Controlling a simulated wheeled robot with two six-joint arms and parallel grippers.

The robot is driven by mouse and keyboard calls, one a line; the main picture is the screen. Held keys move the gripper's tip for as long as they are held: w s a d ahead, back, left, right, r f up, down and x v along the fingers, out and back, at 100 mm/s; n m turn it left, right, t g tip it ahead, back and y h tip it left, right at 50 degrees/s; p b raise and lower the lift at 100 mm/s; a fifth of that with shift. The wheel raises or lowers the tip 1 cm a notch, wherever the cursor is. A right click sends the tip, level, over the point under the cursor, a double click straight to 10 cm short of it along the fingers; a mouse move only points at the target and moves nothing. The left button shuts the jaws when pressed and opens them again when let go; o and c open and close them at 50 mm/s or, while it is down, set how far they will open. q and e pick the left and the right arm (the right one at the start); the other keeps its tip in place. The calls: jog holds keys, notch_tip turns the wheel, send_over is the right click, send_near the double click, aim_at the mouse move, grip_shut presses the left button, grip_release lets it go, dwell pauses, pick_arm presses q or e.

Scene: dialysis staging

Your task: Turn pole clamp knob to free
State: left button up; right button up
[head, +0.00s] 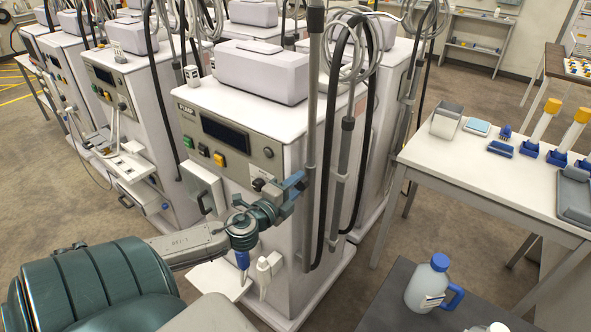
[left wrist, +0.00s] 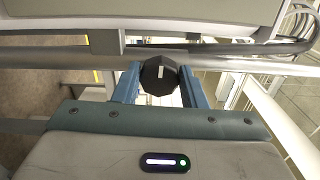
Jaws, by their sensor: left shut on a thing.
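The pole clamp knob (left wrist: 158,82) is black and faceted, with a white mark on its face, in the left wrist view. It sits in front of a grey pole (left wrist: 230,65), which also stands upright at the machine's front corner in the head view (head: 314,85). My left gripper (left wrist: 160,76) is shut on the knob, one blue finger on each side. In the head view my left gripper (head: 293,187) reaches the pole beside the machine (head: 240,115); I cannot make out the knob there. The clamp body is mostly hidden. My right gripper is not in view.
Dark hoses (head: 333,150) hang close beside the pole. A small white tray (head: 220,280) lies below my left arm. A white table (head: 470,165) with supplies stands at the right. A jug with a blue cap (head: 427,285) stands on a dark surface at the front.

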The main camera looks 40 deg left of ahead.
pick_arm(q)
jog(key=n, duration=0.4)
jog(key=shift+f+n, duration=0.1)
jog(key=shift+n, duration=0.2)
jog(key=n, duration=0.4)
jog(key=shift+f+n, duration=0.1)
jog(key=shift+n, duration=0.2)
jog(key=n, duration=0.4)
jog(key=shift+d+n+b, duration=0.15)
jog(key=shift+n+b, duration=0.15)
jog(key=shift+b, duration=0.05)
jog(key=shift+f+n, duration=0.1)
jog(key=shift+n, duration=1.9)
jog(key=o, duration=0.7)
